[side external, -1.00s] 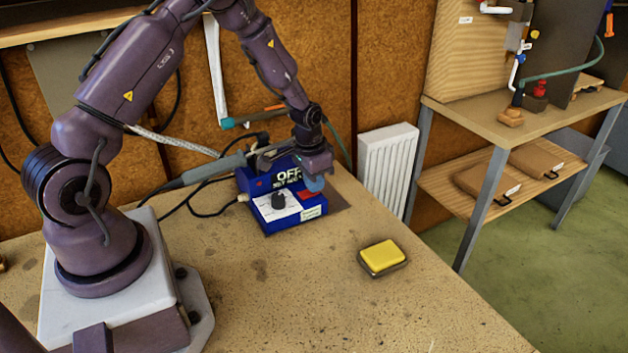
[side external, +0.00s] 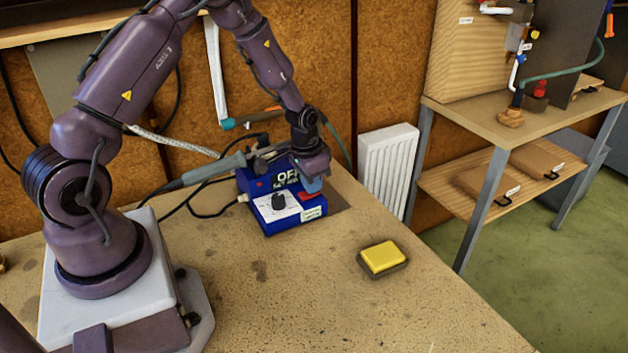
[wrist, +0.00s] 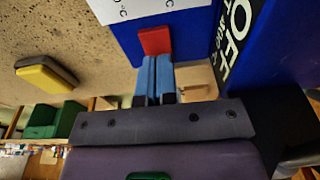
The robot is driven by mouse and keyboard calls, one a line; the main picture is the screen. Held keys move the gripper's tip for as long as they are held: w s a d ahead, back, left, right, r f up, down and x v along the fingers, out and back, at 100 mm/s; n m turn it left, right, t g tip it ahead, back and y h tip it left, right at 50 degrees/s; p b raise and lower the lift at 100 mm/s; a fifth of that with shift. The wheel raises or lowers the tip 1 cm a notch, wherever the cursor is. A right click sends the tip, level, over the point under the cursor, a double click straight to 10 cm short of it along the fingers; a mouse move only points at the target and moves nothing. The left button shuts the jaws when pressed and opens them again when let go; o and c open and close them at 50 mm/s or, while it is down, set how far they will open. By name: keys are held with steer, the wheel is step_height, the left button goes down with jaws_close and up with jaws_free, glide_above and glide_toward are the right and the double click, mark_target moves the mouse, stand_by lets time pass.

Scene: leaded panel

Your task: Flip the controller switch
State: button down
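The controller (side external: 283,205) is a blue box with a dark knob (side external: 279,201), a white dial plate and a label reading OFF. It stands at the back of the bench. Its red switch (side external: 309,195) is on the front right, and also shows in the wrist view (wrist: 154,40). My gripper (side external: 313,186) points down just above the switch. In the wrist view its blue fingers (wrist: 155,60) are together with nothing visible between them, their tips at the switch's edge. I cannot tell whether they touch it.
A soldering iron (side external: 215,169) lies in a holder left of and behind the controller, with cables around it. A yellow sponge in a dark tray (side external: 382,258) sits on the bench to the front right. The front middle of the bench is clear. A white radiator (side external: 387,170) stands behind.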

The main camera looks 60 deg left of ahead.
mark_target(305, 194)
step_height(305, 194, up, 14)
steer(key=s, duration=0.1)
steer(key=shift+s, duration=0.35)
steer(key=shift+w+r, duration=0.1)
steer(key=shift+w, duration=0.2)
stand_by(0.3)
steer(key=f, duration=0.4)
steer(key=w+f, duration=0.1)
steer(key=f, duration=0.9)
steer(key=shift+w, duration=0.4)
